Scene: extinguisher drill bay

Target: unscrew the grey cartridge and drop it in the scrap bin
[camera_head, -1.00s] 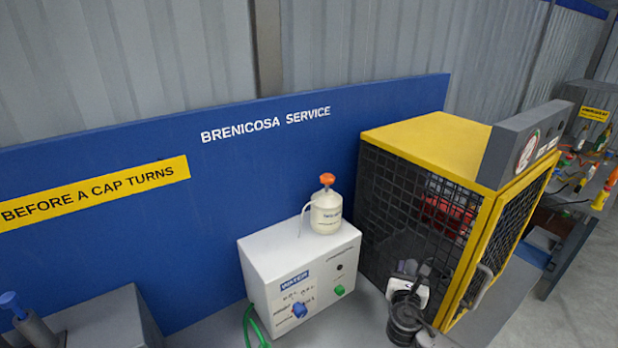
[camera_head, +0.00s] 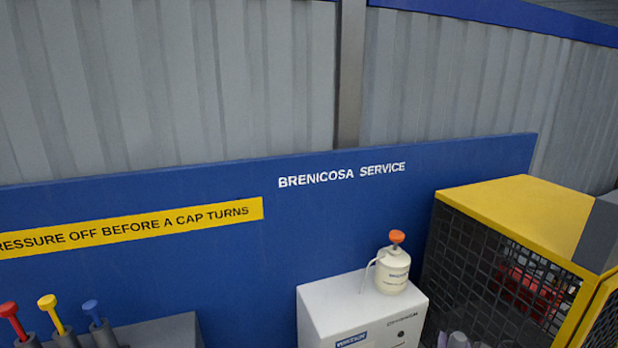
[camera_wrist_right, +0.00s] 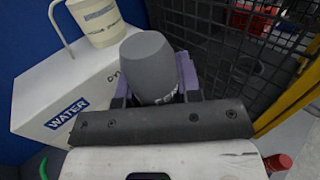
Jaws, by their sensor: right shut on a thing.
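The grey cartridge (camera_wrist_right: 150,62) is a smooth grey cylinder with pale lettering low on its side. In the right wrist view it stands out from between the purple fingers of my right gripper (camera_wrist_right: 155,84), which is shut on it. Nothing is seen attached to its far end; its near end is hidden by the gripper. In the head view only the tips of my right gripper (camera_head: 467,341) show at the bottom edge, in front of the mesh cage and right of the white water box. The scrap bin and my left gripper are not in view.
The white water box (camera_head: 335,308) carries a cream pump bottle (camera_head: 394,272) with an orange knob. The yellow-framed mesh cage (camera_head: 515,205), with something red inside, stands right. Red, yellow and blue handles (camera_head: 47,301) are at lower left. A red object (camera_wrist_right: 277,162) shows beside the gripper.

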